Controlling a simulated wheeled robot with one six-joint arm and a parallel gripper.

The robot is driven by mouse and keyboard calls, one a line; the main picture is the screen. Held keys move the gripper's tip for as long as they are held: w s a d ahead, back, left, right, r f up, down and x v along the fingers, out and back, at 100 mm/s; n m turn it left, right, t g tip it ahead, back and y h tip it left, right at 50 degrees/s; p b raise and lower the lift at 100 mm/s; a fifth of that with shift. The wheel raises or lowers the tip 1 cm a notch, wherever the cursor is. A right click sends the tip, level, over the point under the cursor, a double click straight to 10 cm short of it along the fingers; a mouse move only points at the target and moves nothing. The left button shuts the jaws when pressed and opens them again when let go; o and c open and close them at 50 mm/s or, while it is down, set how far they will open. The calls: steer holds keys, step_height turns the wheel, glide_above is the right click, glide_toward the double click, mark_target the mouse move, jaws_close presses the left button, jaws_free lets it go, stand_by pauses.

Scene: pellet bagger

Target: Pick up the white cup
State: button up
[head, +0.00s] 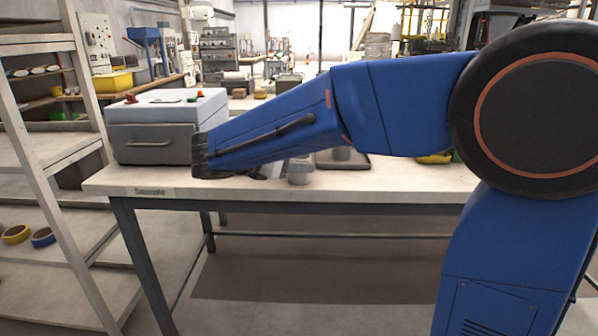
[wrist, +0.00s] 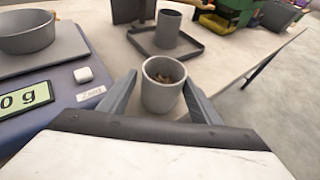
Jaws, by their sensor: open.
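The white cup (wrist: 163,93), pale grey-white in this light, stands upright on the table in the wrist view, with some brown pellets inside. My gripper (wrist: 160,80) is open, with one finger on each side of the cup. I cannot tell whether either finger touches it.
A darker grey cup (wrist: 168,28) stands on a dark tray (wrist: 195,52) just behind. At left is a scale (wrist: 60,112) with a grey pan (wrist: 27,32) on its plate. A grey drawer box (head: 150,145) is at the table's left end.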

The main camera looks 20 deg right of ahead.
steer(key=shift+f+x, duration=0.2)
steer(key=shift+x, duration=2.85)
steer(key=shift+s, duration=0.2)
steer(key=shift+c, duration=0.4)
steer(key=c, duration=0.8)
